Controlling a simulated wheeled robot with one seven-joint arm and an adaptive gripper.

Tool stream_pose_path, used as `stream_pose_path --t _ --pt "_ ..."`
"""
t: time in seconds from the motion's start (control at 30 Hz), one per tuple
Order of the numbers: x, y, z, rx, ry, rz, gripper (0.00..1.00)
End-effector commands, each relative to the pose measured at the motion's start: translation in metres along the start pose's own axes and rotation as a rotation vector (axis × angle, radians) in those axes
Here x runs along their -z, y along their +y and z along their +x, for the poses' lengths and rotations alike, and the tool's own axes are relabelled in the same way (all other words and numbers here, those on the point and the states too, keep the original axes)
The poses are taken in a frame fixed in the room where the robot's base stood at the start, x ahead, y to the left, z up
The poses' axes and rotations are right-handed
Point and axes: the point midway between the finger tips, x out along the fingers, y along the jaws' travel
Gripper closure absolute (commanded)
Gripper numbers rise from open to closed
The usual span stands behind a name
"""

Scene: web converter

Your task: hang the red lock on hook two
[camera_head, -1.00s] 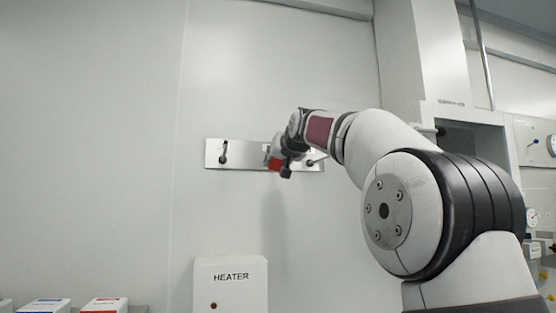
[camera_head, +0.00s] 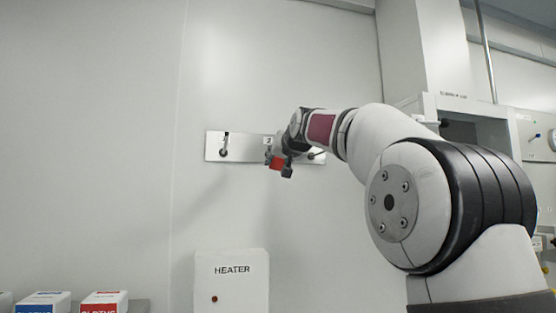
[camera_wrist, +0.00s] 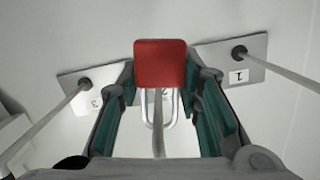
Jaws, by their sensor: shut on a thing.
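The red lock (camera_wrist: 160,63) is between the fingers of my gripper (camera_wrist: 160,78), which is shut on it. Its metal shackle (camera_wrist: 174,118) shows below the body in the wrist view. A hook rod (camera_wrist: 157,135) appears within the shackle's outline; I cannot tell whether it passes through. In the head view the lock (camera_head: 276,162) and my gripper (camera_head: 284,166) are in front of the metal hook plate (camera_head: 240,155), just below the label 2 (camera_head: 267,141). The middle hook's base is hidden behind the lock and gripper.
Hook one (camera_head: 224,151) is left on the plate and hook three (camera_head: 315,154) right, both without a lock. In the wrist view they show reversed, hook one (camera_wrist: 239,53) right, hook three (camera_wrist: 85,84) left. A HEATER box (camera_head: 231,283) is below on the wall.

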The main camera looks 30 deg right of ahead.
Motion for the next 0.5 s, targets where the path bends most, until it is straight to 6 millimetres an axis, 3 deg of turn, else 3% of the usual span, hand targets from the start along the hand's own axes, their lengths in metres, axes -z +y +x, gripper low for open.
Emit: stream_pose_path --t 0.13,0.17,0.23,0.5 --pt "0.0003 -0.0001 -0.0001 0.000 0.001 0.000 0.96" --pt "0.0003 -0.0001 -0.0001 0.000 0.001 0.000 0.64" --pt "0.0002 -0.0001 -0.0001 0.000 0.001 0.000 0.48" --pt "-0.0002 0.0000 0.0001 0.000 0.000 0.000 0.45"
